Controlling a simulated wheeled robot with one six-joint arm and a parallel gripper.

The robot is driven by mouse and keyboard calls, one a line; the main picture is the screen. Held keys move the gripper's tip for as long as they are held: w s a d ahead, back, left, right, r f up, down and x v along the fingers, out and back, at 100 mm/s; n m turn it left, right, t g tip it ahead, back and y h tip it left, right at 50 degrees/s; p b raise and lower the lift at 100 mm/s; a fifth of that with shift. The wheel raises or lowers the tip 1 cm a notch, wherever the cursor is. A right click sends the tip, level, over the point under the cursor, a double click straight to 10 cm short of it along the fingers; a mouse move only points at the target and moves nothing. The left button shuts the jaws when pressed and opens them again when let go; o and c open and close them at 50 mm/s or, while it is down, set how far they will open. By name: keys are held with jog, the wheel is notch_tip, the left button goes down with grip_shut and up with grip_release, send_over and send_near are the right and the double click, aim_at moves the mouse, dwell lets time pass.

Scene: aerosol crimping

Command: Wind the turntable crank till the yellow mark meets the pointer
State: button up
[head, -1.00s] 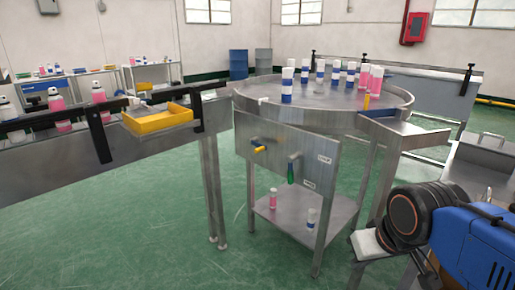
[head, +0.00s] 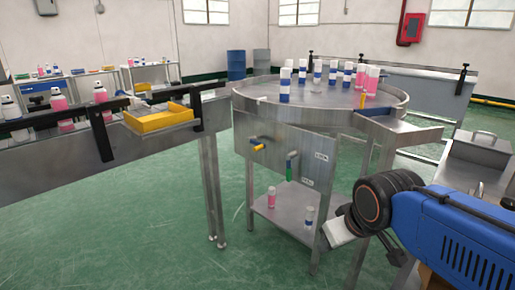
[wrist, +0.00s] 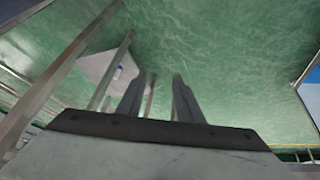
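The turntable (head: 325,98) is a round steel table with a raised rim, carrying blue-and-white and pink bottles. A small yellow mark (head: 363,100) shows at its right front; I cannot make out the pointer. On the front panel (head: 272,165) are a handle with a yellow grip (head: 257,148) and one with a green grip (head: 290,170); I cannot tell for certain which is the crank. My gripper (head: 328,238) is right of and below both handles, apart from them. In the wrist view its two fingers (wrist: 158,90) are apart with nothing between them, above the green floor.
A conveyor with a yellow tray (head: 160,118) and bottles runs in from the left. A lower shelf (head: 290,215) under the turntable holds a pink and a blue-and-white bottle. A steel bench (head: 475,155) stands right. The floor in front is clear.

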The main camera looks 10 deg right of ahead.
jog(key=w+r+n+t, duration=0.25)
jog(key=w+n, duration=0.25)
jog(key=w, duration=0.4)
jog(key=w+r+n+t, duration=0.25)
jog(key=w+n, duration=0.25)
jog(key=w, duration=0.4)
jog(key=n+t+y, duration=0.3)
jog(key=n+t, duration=0.1)
jog(key=n, duration=0.6)
send_near(259, 149)
jog(key=x, duration=1.1)
jog(key=shift+w+a+r, duration=0.1)
jog(key=shift+r, duration=0.05)
jog(key=shift+c, duration=0.6)
grip_shut()
